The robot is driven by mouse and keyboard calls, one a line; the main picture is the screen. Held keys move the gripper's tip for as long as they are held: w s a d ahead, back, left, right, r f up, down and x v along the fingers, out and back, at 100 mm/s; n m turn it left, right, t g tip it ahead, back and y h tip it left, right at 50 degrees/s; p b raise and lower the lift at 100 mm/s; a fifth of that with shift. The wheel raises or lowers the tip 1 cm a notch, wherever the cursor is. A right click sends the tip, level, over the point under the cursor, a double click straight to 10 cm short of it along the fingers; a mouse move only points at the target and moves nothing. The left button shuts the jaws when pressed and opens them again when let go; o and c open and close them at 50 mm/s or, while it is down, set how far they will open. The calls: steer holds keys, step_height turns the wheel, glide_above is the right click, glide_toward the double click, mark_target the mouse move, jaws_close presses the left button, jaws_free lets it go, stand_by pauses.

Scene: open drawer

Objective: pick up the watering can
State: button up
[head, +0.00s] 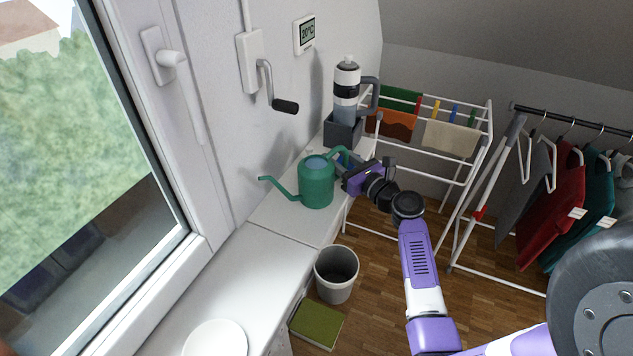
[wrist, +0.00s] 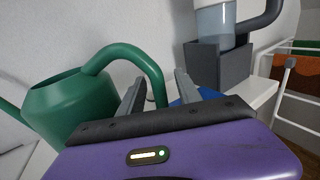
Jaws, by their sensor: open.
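The green watering can (head: 316,184) stands upright on the white counter below the window wall, its long spout pointing left. Its handle arches toward my gripper on the right. In the wrist view the can (wrist: 72,108) fills the left side, and its handle curves down between my two fingers. My gripper (wrist: 158,88) is open around the handle, with a visible gap on at least the right side. In the head view my gripper (head: 344,163) is at the can's right, and its fingertips are partly hidden.
A grey holder (head: 342,131) with a bottle stands behind the can, and also shows in the wrist view (wrist: 218,66). A white plate (head: 215,340) lies on the near counter. A bin (head: 337,273) stands on the floor below. A drying rack (head: 455,139) is at the back right.

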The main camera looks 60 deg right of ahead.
jaws_close()
steer(key=shift+r, duration=0.2)
